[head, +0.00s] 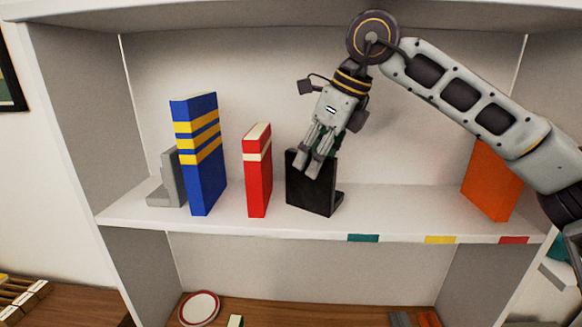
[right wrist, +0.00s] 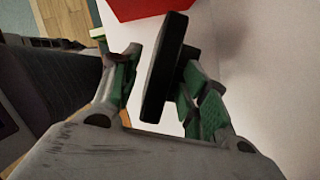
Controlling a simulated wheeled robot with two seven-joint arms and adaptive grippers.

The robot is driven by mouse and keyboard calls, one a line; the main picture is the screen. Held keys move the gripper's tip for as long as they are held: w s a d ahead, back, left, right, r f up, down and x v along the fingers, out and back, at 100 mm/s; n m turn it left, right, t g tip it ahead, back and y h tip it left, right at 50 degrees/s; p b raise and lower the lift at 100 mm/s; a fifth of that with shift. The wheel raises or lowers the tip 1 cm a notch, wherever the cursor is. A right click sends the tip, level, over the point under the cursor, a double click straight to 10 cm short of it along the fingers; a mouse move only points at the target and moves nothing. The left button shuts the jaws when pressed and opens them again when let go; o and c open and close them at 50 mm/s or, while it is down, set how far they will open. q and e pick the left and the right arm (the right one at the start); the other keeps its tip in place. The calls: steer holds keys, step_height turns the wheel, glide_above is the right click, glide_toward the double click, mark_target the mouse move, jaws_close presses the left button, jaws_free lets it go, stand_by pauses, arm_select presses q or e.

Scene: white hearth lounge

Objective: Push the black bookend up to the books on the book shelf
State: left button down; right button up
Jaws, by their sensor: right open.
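The black bookend (head: 311,190) stands upright on the white shelf (head: 240,224), to the right of the red book (head: 257,180), with a gap between them. The blue book with yellow bands (head: 203,165) stands further left, apart from the red book. My right gripper (head: 309,165) is at the bookend's upper part, pointing down. In the right wrist view the bookend's plate (right wrist: 166,68) lies between the open fingers of my right gripper (right wrist: 160,85), close to the right finger. Whether it touches cannot be told. My left gripper is not in view.
A grey bookend (head: 171,182) stands left of the blue book. An orange book or box (head: 490,182) stands at the shelf's right end. Teal, yellow and red marks line the front edge. The shelf between bookend and orange item is clear.

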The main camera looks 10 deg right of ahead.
mark_target(291, 171)
steer(key=w+a+p, duration=0.1)
steer(key=w+a, duration=0.1)
steer(key=a, duration=0.1)
steer(key=shift+w+r, duration=0.1)
steer(key=shift+w, duration=0.1)
steer(key=x, duration=0.3)
steer(key=shift+p, duration=0.4)
steer(key=shift+x, duration=1.15)
steer(key=shift+c, duration=0.3)
jaws_close()
steer(key=shift+m+t+h+b, duration=0.35)
steer(key=shift+m+b, duration=0.6)
steer(key=shift+m, duration=0.35)
steer(key=shift+m+t+h+b, duration=0.35)
steer(key=shift+m+h+b, duration=0.2)
steer(key=shift+m+b, duration=0.8)
